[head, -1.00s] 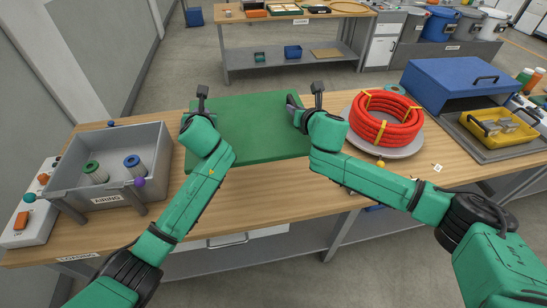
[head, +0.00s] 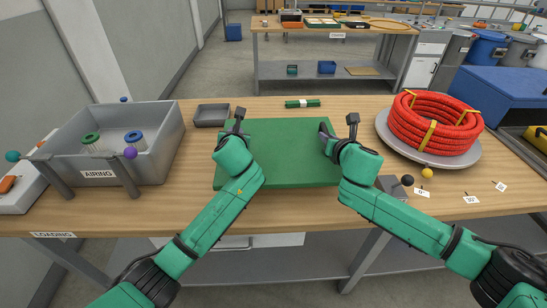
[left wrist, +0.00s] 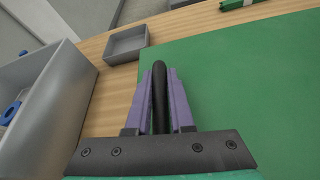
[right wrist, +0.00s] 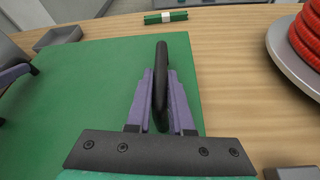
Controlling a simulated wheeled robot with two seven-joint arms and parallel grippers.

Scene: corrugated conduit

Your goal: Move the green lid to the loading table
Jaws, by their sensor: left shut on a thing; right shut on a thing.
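The green lid (head: 285,150) is a flat board over the middle of the wooden table, with a black handle on each side. Whether it touches the tabletop I cannot tell. My left gripper (head: 234,132) is shut on the lid's left handle, which shows between the purple fingers in the left wrist view (left wrist: 160,90). My right gripper (head: 338,140) is shut on the right handle, seen upright between its fingers in the right wrist view (right wrist: 160,85). The table's front edge carries a LOADING label (head: 54,235).
A grey AIRING bin (head: 165,150) with spools stands left. A small grey tray (head: 211,116) and a green item with a white band (head: 302,103) lie behind the lid. Red corrugated conduit (head: 432,125) sits on a round plate (head: 455,158) at right.

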